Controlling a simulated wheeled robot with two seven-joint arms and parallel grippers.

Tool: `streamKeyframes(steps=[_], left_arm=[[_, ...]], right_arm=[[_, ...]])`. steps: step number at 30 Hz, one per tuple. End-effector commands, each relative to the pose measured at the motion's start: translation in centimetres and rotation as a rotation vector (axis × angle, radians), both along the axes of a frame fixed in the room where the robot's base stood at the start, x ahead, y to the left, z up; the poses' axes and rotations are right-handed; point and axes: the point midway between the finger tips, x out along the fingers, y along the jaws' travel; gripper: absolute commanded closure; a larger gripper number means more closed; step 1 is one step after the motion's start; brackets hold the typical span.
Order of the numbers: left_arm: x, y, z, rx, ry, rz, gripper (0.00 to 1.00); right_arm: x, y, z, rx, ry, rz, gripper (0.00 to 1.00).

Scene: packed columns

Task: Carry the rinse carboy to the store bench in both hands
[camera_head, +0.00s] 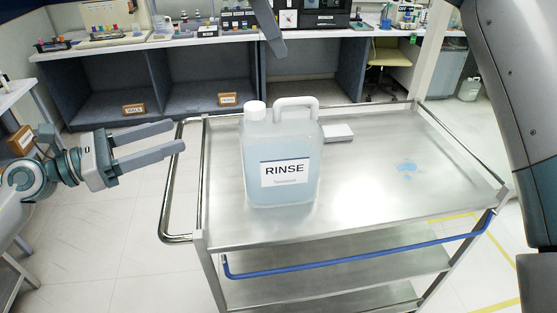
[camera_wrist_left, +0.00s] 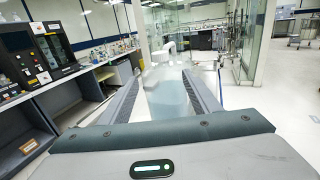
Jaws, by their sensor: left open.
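The rinse carboy (camera_head: 283,160), a translucent pale-blue jug with a white cap, a white loop handle and a RINSE label, stands upright on the steel cart's top (camera_head: 370,200), towards its left side. My left gripper (camera_head: 178,137) is open and empty, left of the cart's push handle, its fingers pointing towards the carboy but apart from it. In the left wrist view the carboy (camera_wrist_left: 172,95) shows ahead between the two fingers. A grey finger-like part at the top of the head view looks like part of my right gripper (camera_head: 272,30); its jaws are not clear.
A long white-topped bench (camera_head: 200,38) with equipment and dark open bays runs along the back; small labelled boxes (camera_head: 228,99) sit in the bays. The cart has a left push handle (camera_head: 168,190) and a blue front rail (camera_head: 360,255).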

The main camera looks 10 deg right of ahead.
Motion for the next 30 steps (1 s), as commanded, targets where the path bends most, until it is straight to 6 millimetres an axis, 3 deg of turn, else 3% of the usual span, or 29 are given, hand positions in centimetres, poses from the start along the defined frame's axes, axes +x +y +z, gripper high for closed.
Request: streamKeyframes(steps=[14, 20, 30], left_arm=[[0.3, -1.0, 0.0, -0.002, 0.0, 0.0, 0.44], [1.0, -3.1, 0.1, -0.003, -0.001, -0.002, 0.44], [2.7, -8.4, 0.1, -0.003, -0.001, -0.002, 0.44]], right_arm=[[0.2, -0.4, -1.0, 0.0, 0.001, 0.001, 0.62], [0.5, -1.3, -3.1, 0.001, 0.002, -0.001, 0.62], [1.3, -3.5, -8.0, 0.0, 0.001, 0.0, 0.62]])
